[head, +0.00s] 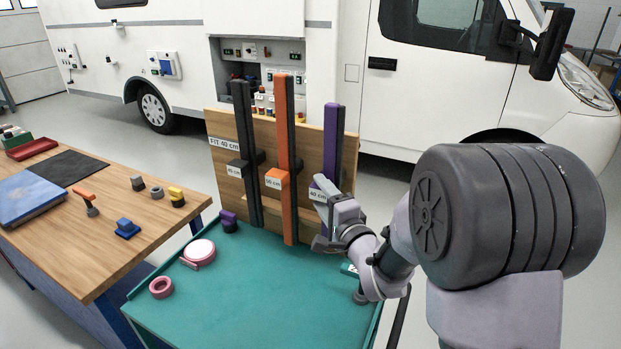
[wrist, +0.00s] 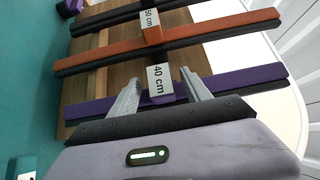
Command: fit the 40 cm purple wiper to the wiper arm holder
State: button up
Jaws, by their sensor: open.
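The purple wiper (head: 333,135) stands upright at the right of a wooden board (head: 225,130), with a black strip along it and a "40 cm" label on its block. In the wrist view the purple wiper (wrist: 240,80) runs across the picture. My gripper (head: 322,196) is open in front of its block. In the wrist view the fingers of my gripper (wrist: 160,88) are on either side of the "40 cm" label; I cannot tell whether they touch the block. A "FIT 40 cm" sign (head: 224,144) is on the board. I cannot make out the wiper arm holder for certain.
An orange wiper (head: 284,130) and a black wiper (head: 243,130) stand to the left. The teal table (head: 255,300) holds a pink round case (head: 200,250), a pink ring (head: 161,287) and a purple-black part (head: 229,221). A wooden bench (head: 120,225) is at left; the motorhome stands behind.

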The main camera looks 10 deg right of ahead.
jog(key=x, duration=0.5)
jog(key=shift+w, duration=0.35)
jog(key=shift+r, duration=0.1)
grip_shut()
jog(key=shift+s+a+b, duration=0.4)
jog(key=shift+s+b, duration=0.1)
jog(key=shift+b, duration=0.3)
dwell(1.2)
jog(key=c, duration=0.9)
grip_release()
grip_shut()
